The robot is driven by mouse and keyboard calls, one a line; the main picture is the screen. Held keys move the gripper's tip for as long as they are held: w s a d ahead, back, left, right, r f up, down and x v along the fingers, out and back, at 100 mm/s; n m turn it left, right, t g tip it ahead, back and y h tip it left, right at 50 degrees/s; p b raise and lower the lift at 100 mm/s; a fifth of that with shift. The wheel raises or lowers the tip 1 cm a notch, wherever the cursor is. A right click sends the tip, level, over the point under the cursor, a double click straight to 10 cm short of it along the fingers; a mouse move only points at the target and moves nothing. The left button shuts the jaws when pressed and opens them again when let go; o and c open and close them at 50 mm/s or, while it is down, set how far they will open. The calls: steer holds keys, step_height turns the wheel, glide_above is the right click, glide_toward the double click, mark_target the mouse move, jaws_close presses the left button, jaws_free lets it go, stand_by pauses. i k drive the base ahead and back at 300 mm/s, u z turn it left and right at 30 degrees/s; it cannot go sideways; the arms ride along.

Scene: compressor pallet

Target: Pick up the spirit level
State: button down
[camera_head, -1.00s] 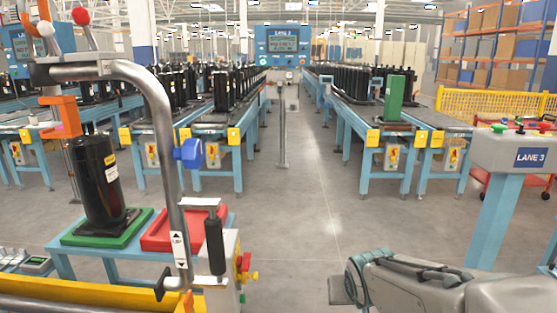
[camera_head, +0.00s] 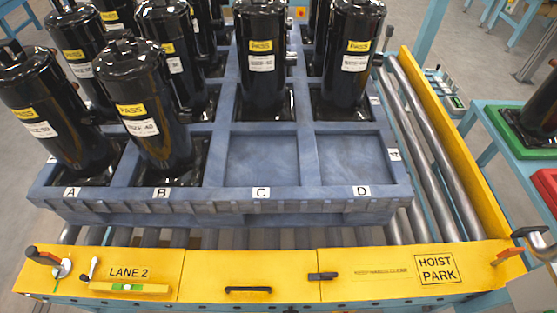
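The spirit level (camera_head: 128,287) is a short yellow-green bar with a small bright green vial in its middle. It lies flat along the yellow front panel (camera_head: 215,272), at the left, just below the "LANE 2" lettering. A small lever with a white handle (camera_head: 93,267) stands close to its left end. My gripper is not in view.
A blue pallet (camera_head: 230,205) with compartments holds several black compressors (camera_head: 158,110). The front compartments at C and D are empty. A black-handled lever (camera_head: 45,257) is at the panel's left end, a black handle (camera_head: 248,289) and latch (camera_head: 323,276) to the right.

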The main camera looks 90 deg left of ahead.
mark_target(114, 288)
steer(key=u, duration=4.55)
steer(key=k, duration=0.95)
steer(key=u, duration=0.75)
steer(key=i, duration=1.5)
steer(key=z, duration=0.65)
